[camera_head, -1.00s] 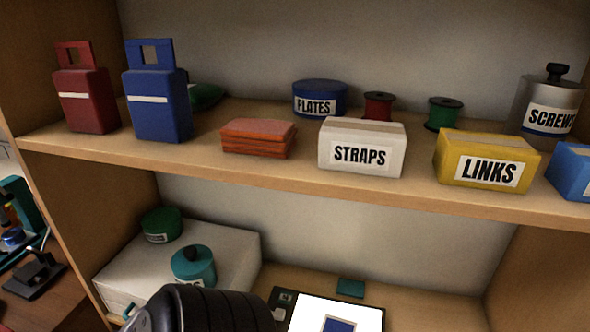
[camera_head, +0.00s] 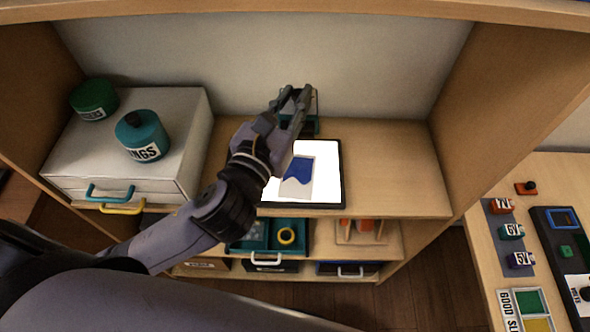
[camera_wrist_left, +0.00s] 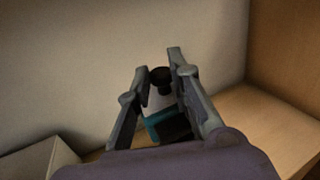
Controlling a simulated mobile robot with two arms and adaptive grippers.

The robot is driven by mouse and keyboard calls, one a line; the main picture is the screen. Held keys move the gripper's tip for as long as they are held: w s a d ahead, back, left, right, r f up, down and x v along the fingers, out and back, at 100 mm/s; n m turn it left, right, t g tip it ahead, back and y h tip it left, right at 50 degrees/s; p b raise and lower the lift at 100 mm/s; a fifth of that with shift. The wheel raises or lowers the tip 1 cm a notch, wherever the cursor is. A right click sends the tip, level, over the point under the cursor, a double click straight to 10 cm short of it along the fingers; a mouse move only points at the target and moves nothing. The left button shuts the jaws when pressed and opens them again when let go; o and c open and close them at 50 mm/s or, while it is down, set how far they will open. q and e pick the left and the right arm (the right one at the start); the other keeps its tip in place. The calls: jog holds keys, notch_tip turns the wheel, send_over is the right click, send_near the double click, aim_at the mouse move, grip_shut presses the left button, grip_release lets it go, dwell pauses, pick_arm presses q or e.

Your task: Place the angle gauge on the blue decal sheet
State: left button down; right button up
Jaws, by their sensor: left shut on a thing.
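My left gripper (camera_head: 294,97) is above the back edge of the shelf board, behind the lit panel. In the left wrist view its fingers (camera_wrist_left: 158,72) are closed around a small piece with a dark round knob (camera_wrist_left: 160,78), which I take for the angle gauge. Most of it is hidden by the fingers, and its outline is unclear. A teal part (camera_wrist_left: 158,121) shows below, between the fingers; I cannot tell whether it belongs to the held piece. The blue decal sheet (camera_head: 299,170), blue above and pale below, lies on the lit panel. My right gripper is out of view.
The black-framed lit panel (camera_head: 328,185) lies on the shelf board (camera_head: 390,160), bare to its right. A white drawer box (camera_head: 185,130) with a teal jar (camera_head: 140,130) and green jar (camera_head: 94,98) stands left. Trays (camera_head: 268,240) sit below. An upper shelf (camera_head: 400,10) overhangs.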

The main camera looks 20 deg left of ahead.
pick_arm(q)
jog(key=shift+f+b, duration=3.6)
jog(key=shift+f, duration=6.2)
jog(key=shift+f, duration=0.1)
jog(key=c, duration=1.5)
grip_release()
jog(key=shift+o, duration=0.2)
